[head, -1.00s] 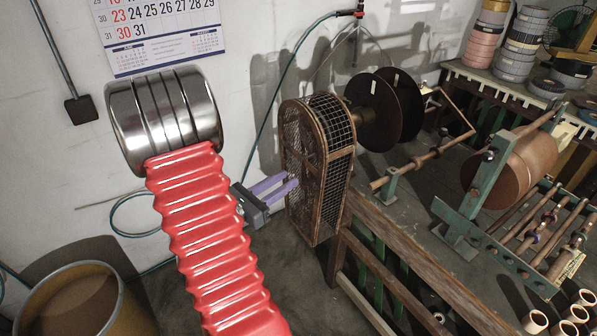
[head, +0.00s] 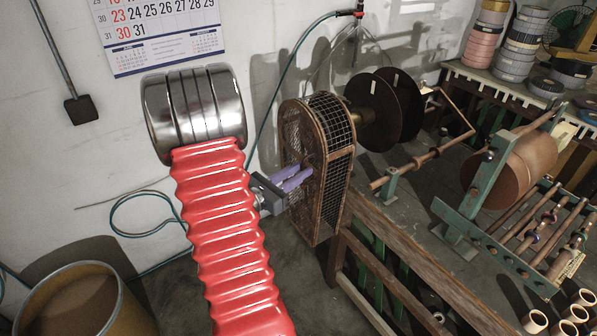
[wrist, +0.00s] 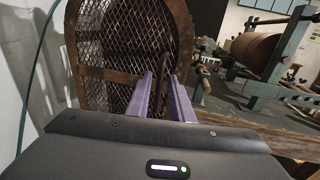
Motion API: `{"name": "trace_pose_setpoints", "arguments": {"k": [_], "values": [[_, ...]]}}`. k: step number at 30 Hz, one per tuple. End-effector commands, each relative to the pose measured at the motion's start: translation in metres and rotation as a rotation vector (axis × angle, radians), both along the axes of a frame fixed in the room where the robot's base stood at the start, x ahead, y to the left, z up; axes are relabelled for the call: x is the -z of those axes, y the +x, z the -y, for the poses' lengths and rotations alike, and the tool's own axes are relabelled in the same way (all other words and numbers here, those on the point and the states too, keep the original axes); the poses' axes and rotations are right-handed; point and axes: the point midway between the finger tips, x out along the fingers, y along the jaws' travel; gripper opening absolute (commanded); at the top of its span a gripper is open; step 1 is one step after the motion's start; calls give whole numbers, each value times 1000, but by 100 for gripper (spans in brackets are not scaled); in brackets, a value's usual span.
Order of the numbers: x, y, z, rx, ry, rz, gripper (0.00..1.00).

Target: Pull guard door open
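The guard door (head: 296,160) is the flat face of a tall mesh guard with a rusty brown frame, rounded at the top. It looks closed against the guard's side band (head: 338,165). In the wrist view the door mesh (wrist: 115,50) fills the upper left and middle. My gripper (head: 310,172) has two purple fingers pointing at the door's right part. In the wrist view my gripper (wrist: 160,80) shows a gap between the fingers, so it is open. A dark upright bar, perhaps the door's handle, shows near the fingertips. I cannot tell whether they touch it.
A wooden-edged bench (head: 420,265) with winding rollers and a brown drum (head: 515,165) stands to the right. A white wall with a calendar (head: 155,30) and a teal hose (head: 268,120) are behind. A barrel (head: 85,300) stands at lower left.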

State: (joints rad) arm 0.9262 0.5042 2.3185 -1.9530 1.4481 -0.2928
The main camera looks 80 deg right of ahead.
Motion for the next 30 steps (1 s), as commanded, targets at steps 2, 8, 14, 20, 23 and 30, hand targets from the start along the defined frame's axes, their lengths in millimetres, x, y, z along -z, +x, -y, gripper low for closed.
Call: {"name": "trace_pose_setpoints", "arguments": {"k": [2, 8, 14, 20, 23, 30], "values": [[0, 0, 0, 0, 0, 0, 14], [0, 0, 0, 0, 0, 0, 0], [0, 0, 0, 0, 0, 0, 0], [0, 0, 0, 0, 0, 0, 0], [0, 0, 0, 0, 0, 0, 0], [0, 0, -1, 0, 0, 0, 0]]}}
